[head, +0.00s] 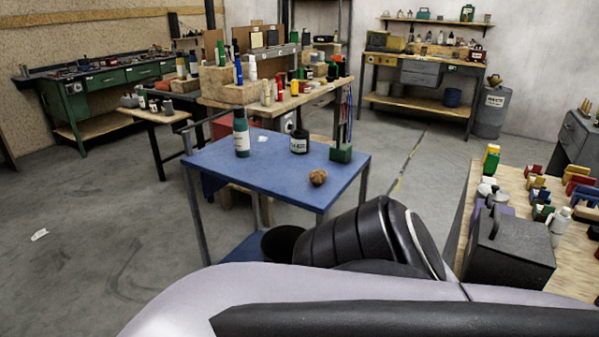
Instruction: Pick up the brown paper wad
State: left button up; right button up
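The brown paper wad (318,177) is a small crumpled ball. It lies on the blue table (232,166), near the table's front right edge, in the head view. My own black and pale grey body parts fill the bottom of the view, in front of the table. I see no fingertips of either gripper, so neither gripper's place relative to the wad shows. Nothing touches the wad.
The blue table also holds a green bottle (242,138), a dark jar (299,142) and a green block (341,153). A wooden table with a dark toolbox (509,247) stands at the right. Open concrete floor (90,230) lies at the left.

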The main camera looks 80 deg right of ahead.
aim_at(317, 177)
jog(key=z, duration=2.65)
jog(key=i+j, duration=0.1)
jog(key=i, duration=0.25)
jog(key=i+j, duration=0.15)
jog(key=i, duration=0.15)
